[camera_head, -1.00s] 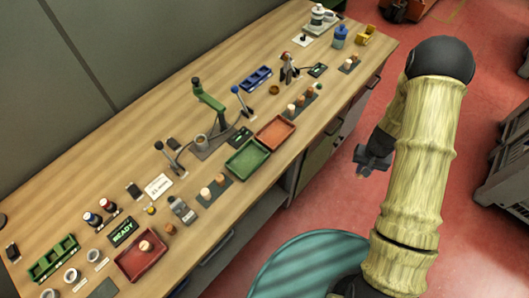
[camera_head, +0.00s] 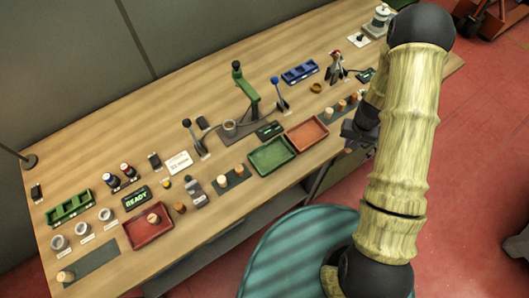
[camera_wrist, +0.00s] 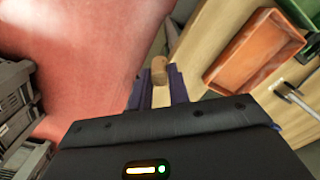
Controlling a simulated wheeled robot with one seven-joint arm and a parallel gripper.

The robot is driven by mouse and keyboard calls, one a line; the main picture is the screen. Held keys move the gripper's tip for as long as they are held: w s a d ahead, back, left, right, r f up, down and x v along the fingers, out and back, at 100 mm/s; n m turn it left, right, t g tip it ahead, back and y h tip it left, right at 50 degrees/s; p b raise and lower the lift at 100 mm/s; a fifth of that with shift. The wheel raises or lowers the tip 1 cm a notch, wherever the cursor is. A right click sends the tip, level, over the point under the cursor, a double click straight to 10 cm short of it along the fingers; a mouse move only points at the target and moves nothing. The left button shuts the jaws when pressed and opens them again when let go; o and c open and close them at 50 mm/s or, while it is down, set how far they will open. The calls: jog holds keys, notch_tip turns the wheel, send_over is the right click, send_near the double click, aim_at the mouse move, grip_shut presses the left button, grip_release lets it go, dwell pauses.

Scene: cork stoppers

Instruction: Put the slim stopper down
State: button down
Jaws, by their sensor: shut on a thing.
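My gripper (camera_wrist: 160,88) is shut on a small brown cork stopper (camera_wrist: 160,69), which shows between the two fingertips in the wrist view. In the head view my gripper (camera_head: 350,138) is at the front edge of the workbench, just right of the orange tray (camera_head: 307,134). The held stopper is too small there to make out clearly. Other pale and brown stoppers stand on a dark mat (camera_head: 230,181) left of the green tray (camera_head: 271,156), and more stand on a mat behind my gripper. One stopper (camera_head: 153,218) stands in the red tray (camera_head: 148,236).
The wooden bench (camera_head: 115,160) holds a green lever press (camera_head: 246,92), a blue-knobbed lever (camera_head: 279,95), a blue bin (camera_head: 299,72) and a green bin (camera_head: 68,207). Another dark mat (camera_head: 95,262) lies at the near left. Red floor (camera_head: 470,160) is open on the right.

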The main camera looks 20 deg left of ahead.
jog(key=shift+w+a, duration=0.15)
jog(key=shift+w, duration=0.05)
jog(key=shift+a, duration=0.15)
jog(key=s+a+r+m+b, duration=0.1)
jog(key=a+m+b, duration=0.3)
jog(key=a+m, duration=0.4)
jog(key=s+a+r+m+b, duration=0.2)
jog(key=s+a+m+b, duration=0.2)
jog(key=a+m, duration=0.4)
jog(key=s+a+r+m+b, duration=0.2)
jog(key=a+m+b, duration=0.2)
jog(key=a+m, duration=0.4)
jog(key=shift+s+a, duration=0.35)
jog(key=shift+a, duration=0.4)
